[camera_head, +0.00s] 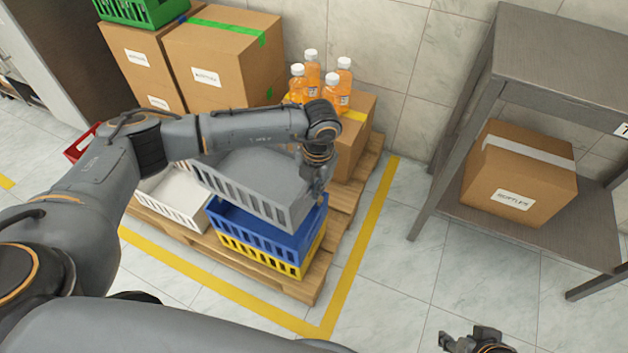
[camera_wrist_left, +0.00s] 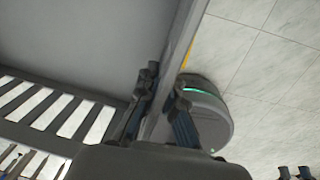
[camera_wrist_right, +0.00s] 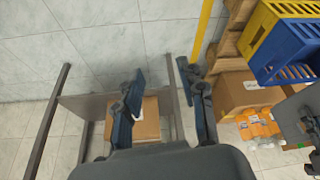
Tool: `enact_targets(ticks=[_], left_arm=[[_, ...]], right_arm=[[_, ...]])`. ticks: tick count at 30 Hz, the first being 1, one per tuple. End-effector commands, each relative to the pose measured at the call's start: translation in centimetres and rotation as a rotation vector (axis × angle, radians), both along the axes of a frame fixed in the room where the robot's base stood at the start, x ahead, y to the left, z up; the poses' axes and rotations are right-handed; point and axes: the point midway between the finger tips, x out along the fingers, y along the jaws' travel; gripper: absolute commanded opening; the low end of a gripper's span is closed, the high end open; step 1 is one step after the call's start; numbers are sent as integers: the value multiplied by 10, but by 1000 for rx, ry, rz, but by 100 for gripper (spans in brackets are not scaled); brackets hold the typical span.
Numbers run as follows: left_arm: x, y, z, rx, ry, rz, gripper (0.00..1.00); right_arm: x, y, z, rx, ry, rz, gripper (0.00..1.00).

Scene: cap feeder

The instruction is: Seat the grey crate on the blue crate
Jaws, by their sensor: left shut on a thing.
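My left gripper (camera_head: 318,180) is shut on the right-hand rim of the grey crate (camera_head: 270,180). The left wrist view shows the fingers (camera_wrist_left: 163,98) on either side of the grey crate's rim (camera_wrist_left: 185,45). In the head view the grey crate looks tilted and is over the blue crate (camera_head: 268,238), with its left end out over the white crate. The head view does not show whether grey and blue touch. The blue crate sits on a yellow crate (camera_head: 285,266); it also shows in the right wrist view (camera_wrist_right: 295,40). My right gripper (camera_wrist_right: 163,80) is open and empty, away from the crates.
The crates stand on a wooden pallet (camera_head: 315,283) with a white crate (camera_head: 178,200), cardboard boxes (camera_head: 222,60) and orange bottles (camera_head: 332,90). A grey table (camera_head: 560,60) with a box (camera_head: 520,180) on its shelf stands at right. The floor between is clear.

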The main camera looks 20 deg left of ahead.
Motion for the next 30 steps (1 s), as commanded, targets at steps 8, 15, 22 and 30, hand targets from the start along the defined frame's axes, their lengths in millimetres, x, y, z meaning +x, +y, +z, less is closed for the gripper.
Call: enact_targets(ticks=[8,15,22,30], left_arm=[[2,0,-7,3,-5,96,0],[2,1,-27,3,-5,95,0],[2,1,-32,3,-4,94,0],[2,1,-40,3,-4,94,0]], right_arm=[[-19,-5,-7,-17,83,-7,40],[-18,-5,-20,-15,74,-7,40],[8,2,-14,8,-40,3,40],[34,11,-7,35,-167,14,40]])
